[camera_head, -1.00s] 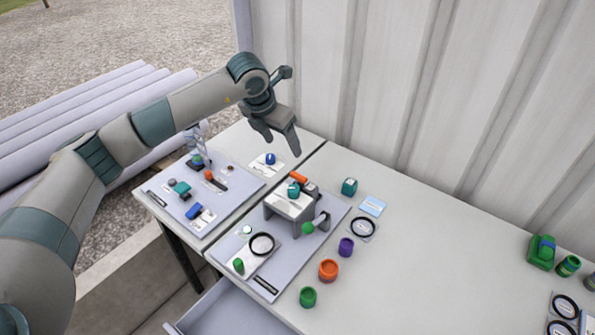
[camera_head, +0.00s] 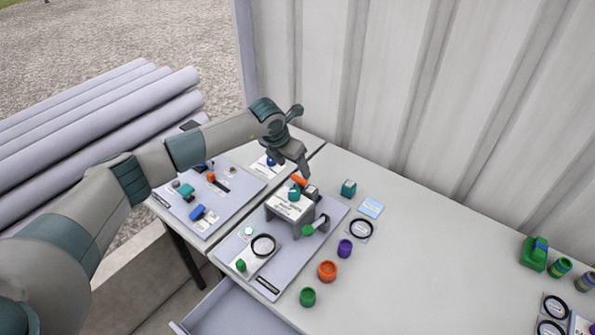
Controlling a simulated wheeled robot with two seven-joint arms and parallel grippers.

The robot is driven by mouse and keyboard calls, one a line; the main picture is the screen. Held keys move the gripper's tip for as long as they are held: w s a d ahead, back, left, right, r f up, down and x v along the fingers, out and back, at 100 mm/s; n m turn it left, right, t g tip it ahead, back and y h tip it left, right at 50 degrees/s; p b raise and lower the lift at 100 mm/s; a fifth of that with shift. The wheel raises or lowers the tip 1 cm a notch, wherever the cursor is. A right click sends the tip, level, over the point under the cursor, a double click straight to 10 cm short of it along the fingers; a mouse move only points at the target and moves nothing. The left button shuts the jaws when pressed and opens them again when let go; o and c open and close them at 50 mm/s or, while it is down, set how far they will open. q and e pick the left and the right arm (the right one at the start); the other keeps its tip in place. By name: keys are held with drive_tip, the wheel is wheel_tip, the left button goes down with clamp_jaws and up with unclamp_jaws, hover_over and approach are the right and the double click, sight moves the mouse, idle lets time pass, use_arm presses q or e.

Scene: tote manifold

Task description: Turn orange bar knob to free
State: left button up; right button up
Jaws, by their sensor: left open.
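An orange bar-shaped knob (camera_head: 299,180) sits at the back of the grey raised block (camera_head: 284,212) on the right-hand board, beside a teal knob (camera_head: 294,194). A second, smaller orange part (camera_head: 211,177) is on the left board. My left gripper (camera_head: 295,167) comes in from the upper left, pointing down, open and empty. In the picture its fingertips are just above the orange bar knob; I cannot tell whether they touch it. The knob's labels are too small to read. My right gripper is not in view.
A green knob (camera_head: 308,230) is on the block's front side. A teal cube (camera_head: 348,188), a purple cup (camera_head: 344,249), an orange cup (camera_head: 327,271) and a green cup (camera_head: 308,297) stand to the right. The table's right middle is clear. A corrugated wall (camera_head: 430,110) rises behind.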

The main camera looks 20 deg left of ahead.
sight(299, 178)
use_arm(q)
drive_tip(key=shift+p+x, duration=0.85)
drive_tip(key=shift+x, duration=2.6)
drive_tip(key=shift+s, duration=0.1)
drive_tip(key=c, duration=1.1)
drive_tip(key=shift+o, duration=0.2)
